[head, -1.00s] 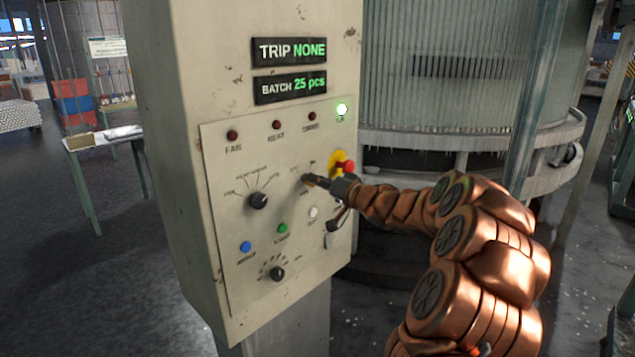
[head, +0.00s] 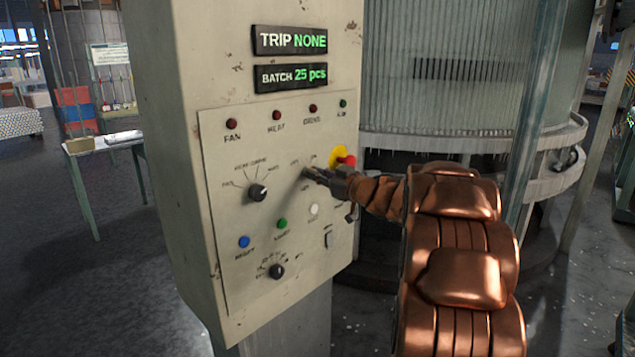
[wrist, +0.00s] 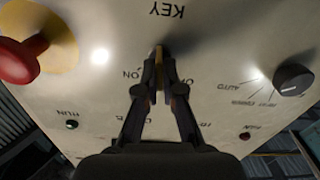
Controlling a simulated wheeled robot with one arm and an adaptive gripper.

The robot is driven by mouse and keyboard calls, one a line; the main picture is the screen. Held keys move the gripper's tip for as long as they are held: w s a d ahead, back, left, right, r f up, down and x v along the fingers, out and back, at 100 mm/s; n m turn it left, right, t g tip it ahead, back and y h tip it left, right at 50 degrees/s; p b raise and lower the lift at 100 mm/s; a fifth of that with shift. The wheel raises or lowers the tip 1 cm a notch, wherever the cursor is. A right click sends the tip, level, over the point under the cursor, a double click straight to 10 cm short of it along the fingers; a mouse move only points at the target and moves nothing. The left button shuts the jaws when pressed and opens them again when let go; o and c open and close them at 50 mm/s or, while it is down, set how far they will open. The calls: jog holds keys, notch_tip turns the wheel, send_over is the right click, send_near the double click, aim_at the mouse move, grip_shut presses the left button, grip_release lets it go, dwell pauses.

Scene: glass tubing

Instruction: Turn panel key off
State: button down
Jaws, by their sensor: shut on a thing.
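The panel key (wrist: 160,56) is a small brass-coloured piece below the upside-down KEY label in the wrist view. My gripper (wrist: 160,76) is shut on it, with one fingertip on each side. In the head view my gripper (head: 318,176) reaches the panel face from the right and mostly covers the key. The control panel (head: 215,150) is a cream metal box on a post. Its green run lamp (head: 343,103) is dark. The exact mark the key points to is hard to read.
A red emergency button (wrist: 18,62) on a yellow disc sits close to my gripper. A black selector knob (head: 258,193) is to the left. Blue (head: 244,242), green (head: 282,224) and white (head: 313,209) buttons are lower down. A large ribbed drum (head: 450,80) stands behind.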

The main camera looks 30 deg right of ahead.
jog(key=shift+a+f+n+b, duration=0.1)
jog(key=shift+a+n+b, duration=0.05)
jog(key=shift+n+b, duration=2.85)
jog(key=shift+n+p, duration=0.5)
jog(key=shift+n, duration=0.1)
jog(key=c, duration=1.3)
grip_release()
jog(key=v, duration=1.2)
